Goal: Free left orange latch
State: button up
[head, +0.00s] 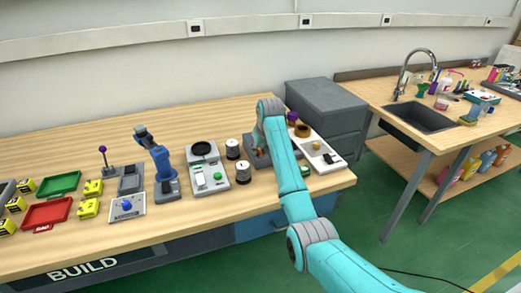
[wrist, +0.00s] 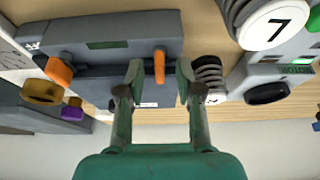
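A dark grey device (wrist: 105,42) carries two orange latches. One orange latch (wrist: 159,66) stands between my gripper's fingertips in the wrist view. The other orange latch (wrist: 59,72) is at the device's left corner in that view, outside the fingers. The wrist view looks turned round against the head view, so the latch between my fingers seems to be the head view's left one. My gripper (wrist: 160,70) is open, with a visible gap on both sides of the latch. In the head view my gripper (head: 262,143) is over the device, and my arm hides much of it.
A white cylinder marked 7 (wrist: 273,24) and a dark coil (wrist: 208,75) are close on the right in the wrist view. A gold cup (wrist: 41,92) and a purple part (wrist: 72,108) are at left. Grey drawers (head: 328,108) stand behind the device in the head view.

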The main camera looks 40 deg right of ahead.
grip_shut()
jog(key=n, duration=0.2)
jog(key=n+y, duration=0.1)
jog(key=n, duration=0.1)
jog(key=shift+d+y, duration=0.15)
jog(key=shift+y, duration=0.15)
jog(key=n, duration=0.2)
jog(key=n+y, duration=0.1)
jog(key=n, duration=0.1)
jog(key=shift+r+n+y, duration=0.1)
jog(key=shift+n+y, duration=0.2)
jog(key=n+g+y, duration=0.1)
jog(key=n, duration=0.3)
jog(key=shift+w+d, duration=0.1)
jog(key=n+g, duration=0.1)
jog(key=n, duration=0.1)
jog(key=n+y, duration=0.1)
jog(key=n, duration=0.2)
jog(key=shift+g, duration=0.4)
jog(key=shift+n, duration=0.3)
